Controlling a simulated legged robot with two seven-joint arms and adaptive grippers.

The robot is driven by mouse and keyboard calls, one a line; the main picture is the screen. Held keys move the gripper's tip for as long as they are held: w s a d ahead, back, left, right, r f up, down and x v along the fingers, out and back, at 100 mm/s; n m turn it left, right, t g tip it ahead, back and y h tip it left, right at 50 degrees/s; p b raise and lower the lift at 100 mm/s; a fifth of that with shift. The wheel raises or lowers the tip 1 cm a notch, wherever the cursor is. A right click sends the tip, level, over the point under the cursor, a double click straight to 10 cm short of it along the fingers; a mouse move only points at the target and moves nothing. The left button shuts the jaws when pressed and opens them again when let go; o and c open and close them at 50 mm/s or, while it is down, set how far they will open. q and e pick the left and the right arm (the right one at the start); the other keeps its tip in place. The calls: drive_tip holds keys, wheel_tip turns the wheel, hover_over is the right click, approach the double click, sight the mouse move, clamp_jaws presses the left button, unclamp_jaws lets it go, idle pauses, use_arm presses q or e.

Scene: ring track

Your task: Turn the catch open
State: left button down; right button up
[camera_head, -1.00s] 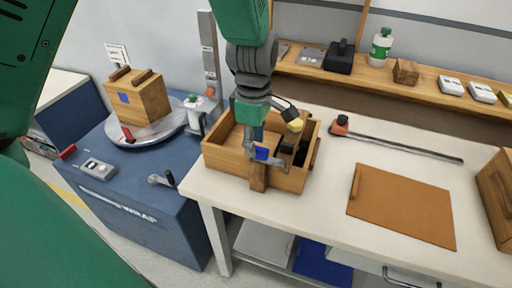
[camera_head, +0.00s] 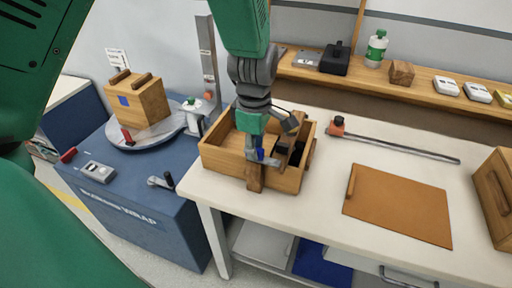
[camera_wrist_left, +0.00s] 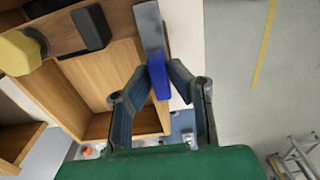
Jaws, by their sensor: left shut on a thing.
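The open wooden box (camera_head: 220,165) stands at the left end of the white table. The catch shows in the left wrist view as a grey bar (camera_wrist_left: 149,25) with a blue end piece (camera_wrist_left: 160,82), at the box's edge. In the head view a small part of the blue piece (camera_head: 260,154) shows at the box's front wall. My left gripper (camera_wrist_left: 158,74) points at the catch, its two fingers on either side of the blue piece and closed on it. In the head view my left gripper (camera_head: 257,150) hides most of the catch. My right gripper is not in view.
A brown board (camera_head: 400,205) lies on the table, with an orange-ended bar (camera_head: 395,146) behind it. A shelf with a black case (camera_head: 336,58) and a bottle (camera_head: 376,48) runs along the back. A blue wrapping machine (camera_head: 150,205) bears a wooden box (camera_head: 138,100) at left.

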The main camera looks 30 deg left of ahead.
use_arm(q)
drive_tip(key=shift+r+m+p, duration=0.15)
drive_tip(key=shift+m+p, duration=0.45)
drive_tip(key=shift+p, duration=0.1)
drive_tip(key=m+p, duration=0.6)
drive_tip(key=m, duration=0.1)
drive_tip(key=shift+w+m+p, duration=0.1)
drive_tip(key=shift+m+p, duration=0.2)
drive_tip(key=shift+p, duration=0.05)
drive_tip(key=m+p, duration=0.2)
drive_tip(key=m, duration=0.2)
drive_tip(key=shift+m, duration=0.3)
drive_tip(key=m+p, duration=0.2)
drive_tip(key=m, duration=0.2)
drive_tip(key=shift+m, duration=0.3)
drive_tip(key=shift+w, duration=0.1)
drive_tip(key=c, duration=1.5)
unclamp_jaws()
drive_tip(key=shift+c, duration=0.2)
